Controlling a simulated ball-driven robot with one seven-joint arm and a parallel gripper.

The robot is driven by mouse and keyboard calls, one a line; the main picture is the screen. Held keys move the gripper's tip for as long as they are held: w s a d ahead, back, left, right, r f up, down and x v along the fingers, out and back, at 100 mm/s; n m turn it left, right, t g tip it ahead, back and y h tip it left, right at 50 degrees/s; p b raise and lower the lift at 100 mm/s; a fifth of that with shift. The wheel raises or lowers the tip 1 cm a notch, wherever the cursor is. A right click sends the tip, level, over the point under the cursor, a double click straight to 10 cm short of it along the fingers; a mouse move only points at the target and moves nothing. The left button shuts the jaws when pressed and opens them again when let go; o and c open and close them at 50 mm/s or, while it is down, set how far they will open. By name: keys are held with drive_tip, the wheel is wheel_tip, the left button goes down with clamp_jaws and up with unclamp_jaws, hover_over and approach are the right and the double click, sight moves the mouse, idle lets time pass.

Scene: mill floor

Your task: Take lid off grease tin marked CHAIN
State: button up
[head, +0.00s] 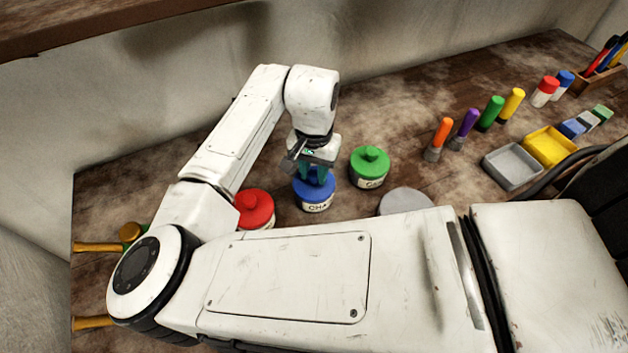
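The grease tin (317,207) with the blue lid (325,192) stands on the bench. The visible part of its white label reads "CHA"; the rest is cut off from view. The lid sits on the tin. My gripper (312,175) points down from above, with its fingers at the lid's knob. The knob is largely hidden by the fingers, so I cannot tell whether they are closed on it.
A red-lidded tin (256,208) stands to the left and a green-lidded tin (370,166) to the right. A grey round thing (405,200) is partly hidden by my arm. Coloured markers (466,127), a grey tray (512,167) and a yellow tray (550,147) are farther right.

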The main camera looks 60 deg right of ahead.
drive_tip(key=c, duration=0.5)
drive_tip(key=shift+r, duration=0.1)
